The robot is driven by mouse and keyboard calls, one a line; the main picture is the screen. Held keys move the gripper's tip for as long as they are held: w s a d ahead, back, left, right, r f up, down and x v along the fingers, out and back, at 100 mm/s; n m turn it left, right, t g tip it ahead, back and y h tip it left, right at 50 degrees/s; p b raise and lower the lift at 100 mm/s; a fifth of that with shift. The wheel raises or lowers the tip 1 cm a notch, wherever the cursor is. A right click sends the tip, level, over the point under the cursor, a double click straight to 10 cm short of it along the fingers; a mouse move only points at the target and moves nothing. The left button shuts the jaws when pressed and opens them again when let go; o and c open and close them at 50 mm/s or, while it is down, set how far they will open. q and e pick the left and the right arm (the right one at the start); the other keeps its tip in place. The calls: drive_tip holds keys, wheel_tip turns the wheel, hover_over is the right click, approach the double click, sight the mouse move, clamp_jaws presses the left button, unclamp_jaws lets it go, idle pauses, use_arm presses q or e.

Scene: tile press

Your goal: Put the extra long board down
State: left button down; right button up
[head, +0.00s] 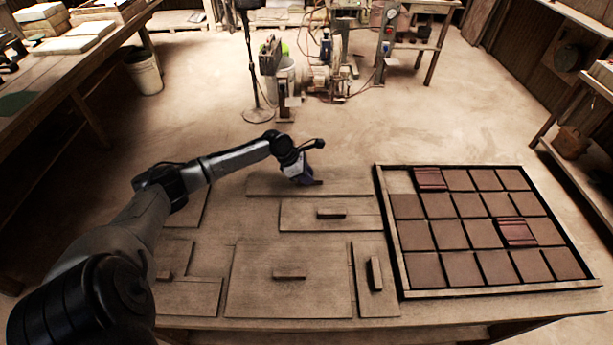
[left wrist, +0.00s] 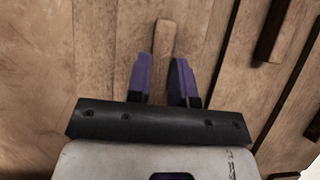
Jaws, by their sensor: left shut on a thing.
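The extra long board (head: 348,188) is a long, narrow wooden piece at the far edge of the table, beside the tile tray. My left gripper (head: 303,178) is over it, with its fingers at the board's small raised handle (head: 318,183). In the left wrist view, the two purple fingers (left wrist: 164,62) stand on either side of the wooden handle (left wrist: 165,38) and are shut on it. The board looks level and close to the tabletop; I cannot tell whether it touches. My arm hides part of the scene to its left. My right gripper is not in view.
Several other handled boards lie on the table, including a wide one (head: 330,224), a large one (head: 255,290) and a narrow one (head: 368,300). A dark-framed tray (head: 480,291) of brown tiles, with two redder pieces (head: 431,179), fills the right side. Floor lies beyond the far edge.

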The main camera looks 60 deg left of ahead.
use_arm(q)
drive_tip(key=shift+w+r, duration=0.1)
drive_tip(key=shift+r, duration=0.05)
drive_tip(key=c, duration=1)
unclamp_jaws()
drive_tip(key=shift+f, duration=0.2)
drive_tip(key=p+v, duration=0.3)
drive_tip(key=v, duration=0.9)
drive_tip(key=shift+p, duration=0.35)
drive_tip(key=shift+a+r, duration=0.1)
drive_tip(key=shift+r, duration=0.05)
